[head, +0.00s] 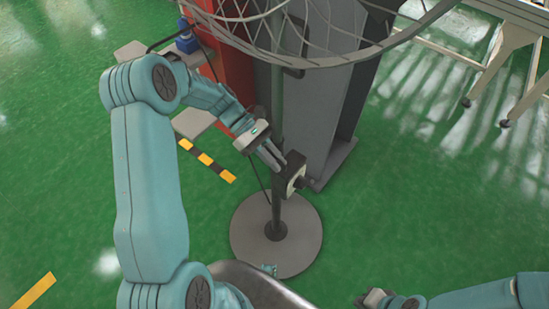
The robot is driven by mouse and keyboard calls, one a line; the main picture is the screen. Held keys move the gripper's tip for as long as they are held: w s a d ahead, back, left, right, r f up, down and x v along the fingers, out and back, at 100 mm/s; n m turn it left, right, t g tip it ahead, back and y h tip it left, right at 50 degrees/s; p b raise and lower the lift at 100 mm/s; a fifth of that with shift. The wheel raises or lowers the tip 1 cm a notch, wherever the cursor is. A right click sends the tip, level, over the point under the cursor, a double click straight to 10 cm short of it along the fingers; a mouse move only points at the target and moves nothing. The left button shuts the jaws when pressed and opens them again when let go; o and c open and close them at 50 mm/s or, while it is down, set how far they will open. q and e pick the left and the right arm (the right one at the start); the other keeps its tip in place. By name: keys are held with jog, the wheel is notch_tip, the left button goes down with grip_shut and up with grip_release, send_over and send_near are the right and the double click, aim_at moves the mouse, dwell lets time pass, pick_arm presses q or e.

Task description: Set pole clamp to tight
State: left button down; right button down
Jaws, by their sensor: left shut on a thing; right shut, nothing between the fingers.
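The pole clamp (295,174) is a small dark block with a pale face, fixed on a thin upright pole (277,210). My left gripper (277,163) reaches down from the left and is shut on the clamp at its upper left side. The fingers hide part of the clamp, and its setting cannot be read from here. The pole stands on a round grey base plate (305,243). My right gripper (370,298) is shut and empty at the bottom edge, well to the lower right of the clamp.
A wide hoop with netting (300,40) hangs over the top of the scene. Grey and orange-red panels (320,115) stand close behind the pole. A pale frame (505,50) is at the upper right. Green floor (420,200) is open to the right.

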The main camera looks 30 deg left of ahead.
pick_arm(q)
jog(key=shift+w+r, duration=0.1)
jog(key=shift+r, duration=0.1)
jog(key=c, duration=1.5)
grip_release()
jog(key=v, duration=1.6)
jog(key=shift+a+r+p, duration=0.1)
jog(key=shift+p, duration=0.25)
